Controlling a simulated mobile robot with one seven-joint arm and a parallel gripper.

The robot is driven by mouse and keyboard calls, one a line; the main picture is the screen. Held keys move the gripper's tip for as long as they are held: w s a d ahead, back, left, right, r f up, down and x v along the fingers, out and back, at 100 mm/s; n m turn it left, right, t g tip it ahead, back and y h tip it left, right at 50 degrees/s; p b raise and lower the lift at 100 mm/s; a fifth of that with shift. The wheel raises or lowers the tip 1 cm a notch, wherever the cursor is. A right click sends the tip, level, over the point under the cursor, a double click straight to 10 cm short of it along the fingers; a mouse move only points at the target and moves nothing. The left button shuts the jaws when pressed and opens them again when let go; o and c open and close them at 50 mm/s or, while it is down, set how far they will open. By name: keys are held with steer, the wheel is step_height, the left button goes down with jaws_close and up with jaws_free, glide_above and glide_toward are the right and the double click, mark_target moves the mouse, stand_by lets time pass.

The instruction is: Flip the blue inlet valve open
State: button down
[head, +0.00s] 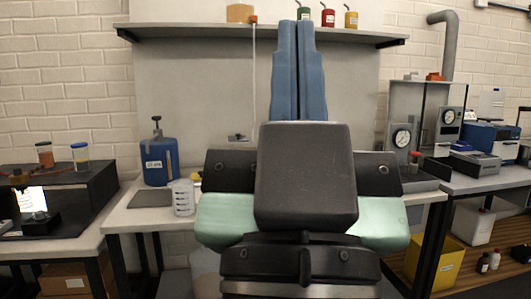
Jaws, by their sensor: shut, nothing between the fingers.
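My gripper (296,26) rises up the middle of the head view, seen from behind, with two long blue fingers lying close together. It is shut and empty. Its dark body and wrist hide the middle of the bench behind it. I cannot make out a blue inlet valve or clearly identify the sealed cylinder. Right of the gripper, a round pressure gauge (401,138) and a small red-topped fitting (415,156) show at the bench's right end. The gripper appears apart from both.
A shelf (190,31) with small bottles runs across the wall. A clear-walled cabinet (425,97) and lab instruments (491,137) stand on the right.

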step_height(320, 180, up, 17)
steer(key=p, duration=1.4)
